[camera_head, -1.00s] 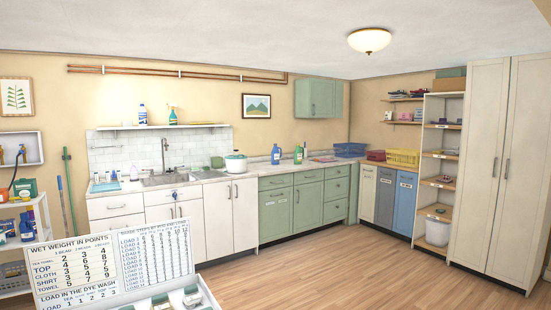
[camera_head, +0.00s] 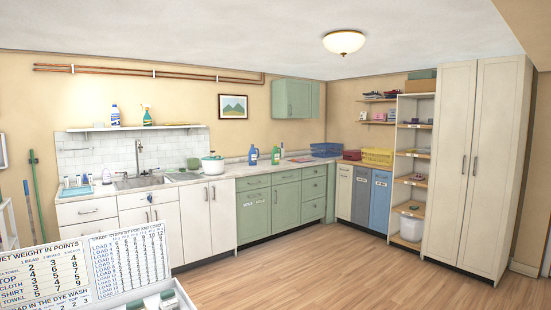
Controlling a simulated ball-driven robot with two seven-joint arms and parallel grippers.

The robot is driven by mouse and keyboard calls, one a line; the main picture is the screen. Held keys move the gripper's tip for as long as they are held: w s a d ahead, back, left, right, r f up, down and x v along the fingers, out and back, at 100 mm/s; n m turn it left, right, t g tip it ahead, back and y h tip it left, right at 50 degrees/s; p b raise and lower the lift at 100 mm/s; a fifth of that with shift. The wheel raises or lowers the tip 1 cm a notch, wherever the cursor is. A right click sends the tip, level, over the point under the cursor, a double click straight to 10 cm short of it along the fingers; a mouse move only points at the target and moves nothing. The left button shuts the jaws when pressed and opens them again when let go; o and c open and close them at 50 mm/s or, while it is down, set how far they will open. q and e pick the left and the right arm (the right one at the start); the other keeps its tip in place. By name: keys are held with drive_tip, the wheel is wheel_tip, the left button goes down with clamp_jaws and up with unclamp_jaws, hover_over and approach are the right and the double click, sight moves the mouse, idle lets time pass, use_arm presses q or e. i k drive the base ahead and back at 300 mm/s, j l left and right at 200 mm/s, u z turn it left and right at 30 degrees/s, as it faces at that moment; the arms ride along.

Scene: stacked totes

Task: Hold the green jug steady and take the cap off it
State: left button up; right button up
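A small green jug (camera_head: 276,155) stands upright on the far counter, beside a blue jug (camera_head: 253,156). It is far off and small, so its cap is hard to make out. Neither of my grippers is in view.
The counter (camera_head: 236,170) runs along the back wall above white and green cabinets, with a sink (camera_head: 143,181) and a lidded pot (camera_head: 213,165). A chart board (camera_head: 128,258) stands at the front left. The wooden floor (camera_head: 330,270) is clear in the middle and right.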

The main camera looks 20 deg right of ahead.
sight(274, 153)
drive_tip(key=i+l+z, duration=0.45)
drive_tip(key=i+z, duration=0.15)
drive_tip(key=i, duration=0.15)
drive_tip(key=i+l+z, duration=0.1)
drive_tip(key=i+z, duration=0.15)
drive_tip(key=i, duration=0.15)
drive_tip(key=i+z, duration=0.2)
drive_tip(key=i, duration=2.35)
